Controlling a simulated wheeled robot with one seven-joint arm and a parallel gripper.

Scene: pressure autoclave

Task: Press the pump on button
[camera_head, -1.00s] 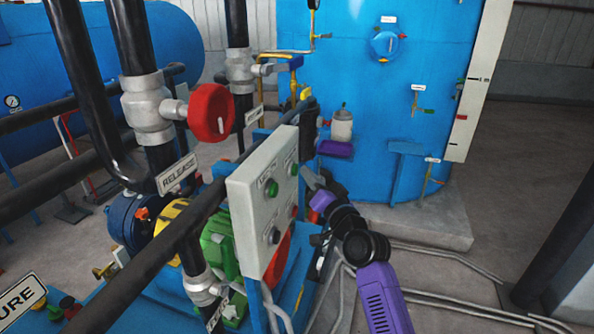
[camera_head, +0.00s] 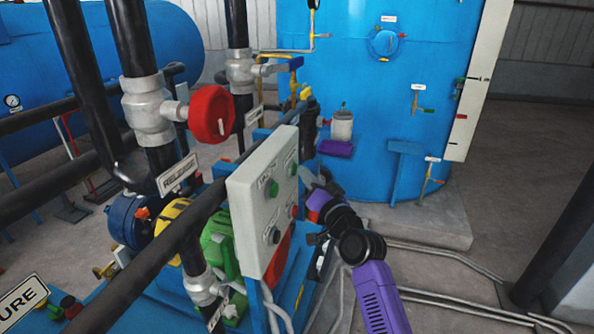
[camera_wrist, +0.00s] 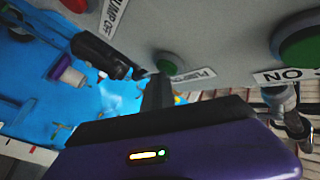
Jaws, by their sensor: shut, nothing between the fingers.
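The grey control panel (camera_head: 255,215) carries a green button (camera_head: 271,188), a second green one (camera_head: 293,169), a black knob (camera_head: 274,236) and a red button (camera_head: 294,211). In the wrist view, a large green button (camera_wrist: 302,48) sits at the right edge. Its upside-down label (camera_wrist: 290,75) reads ON, the rest cut off. My gripper (camera_head: 308,180) is at the panel's right side in the head view. In the wrist view its shut, empty fingers (camera_wrist: 157,92) point at the panel, left of the large green button and below a small green one (camera_wrist: 170,64). Contact cannot be told.
A red button (camera_wrist: 74,4) with a PUMP OFF label (camera_wrist: 108,18) is at the wrist view's upper left. A black pipe (camera_head: 160,245) passes left of the panel. A red valve wheel (camera_head: 211,113) and blue tank (camera_head: 385,85) stand behind. Open floor (camera_head: 510,210) lies to the right.

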